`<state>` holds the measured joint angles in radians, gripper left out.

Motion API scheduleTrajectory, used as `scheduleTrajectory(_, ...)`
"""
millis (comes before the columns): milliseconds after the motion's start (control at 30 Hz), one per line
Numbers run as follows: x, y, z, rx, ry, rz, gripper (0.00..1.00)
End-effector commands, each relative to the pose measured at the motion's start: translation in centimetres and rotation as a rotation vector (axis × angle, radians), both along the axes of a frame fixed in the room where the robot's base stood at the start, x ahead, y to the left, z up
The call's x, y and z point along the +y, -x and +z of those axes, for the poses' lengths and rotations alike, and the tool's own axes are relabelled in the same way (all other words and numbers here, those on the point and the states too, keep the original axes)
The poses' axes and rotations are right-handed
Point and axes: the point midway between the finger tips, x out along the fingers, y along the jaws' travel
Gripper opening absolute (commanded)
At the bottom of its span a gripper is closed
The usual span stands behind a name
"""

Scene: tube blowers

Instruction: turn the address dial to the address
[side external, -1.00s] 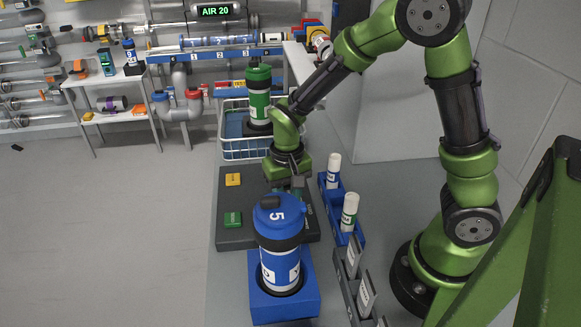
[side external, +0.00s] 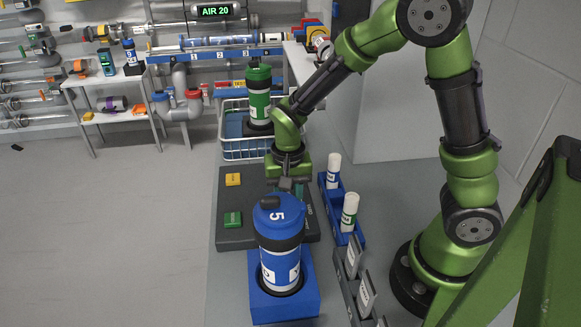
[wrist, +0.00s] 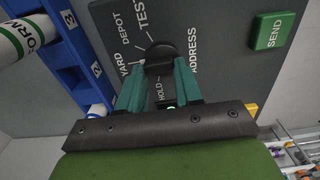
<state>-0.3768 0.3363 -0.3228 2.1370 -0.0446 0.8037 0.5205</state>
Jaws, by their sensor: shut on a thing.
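The address dial (wrist: 160,50) is a dark knob on the grey panel, ringed by the labels YARD, DEPOT, TEST, ADDRESS and HOLD in the wrist view. ADDRESS is printed to its right; HOLD reads between my fingers. My gripper (wrist: 158,83) has its two teal fingers shut on the dial, one on each side. Which label the dial points at is hard to tell. In the side view my gripper (side external: 290,186) is down at the panel (side external: 231,203), and the blue canister marked 5 hides part of the dial area.
The blue canister (side external: 279,225) stands in a blue base just in front of my gripper. Green SEND (wrist: 272,31) and yellow (side external: 233,180) buttons are on the panel. A blue rack with white tubes (side external: 349,212) is close on the right. A green canister (side external: 258,97) stands in a wire basket behind.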

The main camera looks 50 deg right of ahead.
Motion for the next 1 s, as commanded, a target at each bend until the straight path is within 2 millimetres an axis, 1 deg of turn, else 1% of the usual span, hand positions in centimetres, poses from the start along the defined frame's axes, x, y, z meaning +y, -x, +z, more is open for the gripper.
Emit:
scheduleTrajectory(67,0.0,0.0,0.1,0.000,-0.001,-0.001,0.04)
scheduleTrajectory(100,0.0,0.0,0.1,-0.001,-0.001,-0.001,0.41)
scheduleTrajectory(233,0.0,0.0,0.1,-0.001,-0.001,0.000,0.60)
scheduleTrajectory(533,0.0,0.0,0.2,-0.001,-0.001,0.001,0.60)
scheduleTrajectory(667,0.0,-0.1,1.3,-0.003,-0.001,0.002,0.60)
scheduleTrajectory(767,0.0,-0.1,3.1,-0.006,-0.002,0.001,0.60)
scheduleTrajectory(1000,0.0,-0.1,9.0,-0.008,-0.003,0.000,0.60)
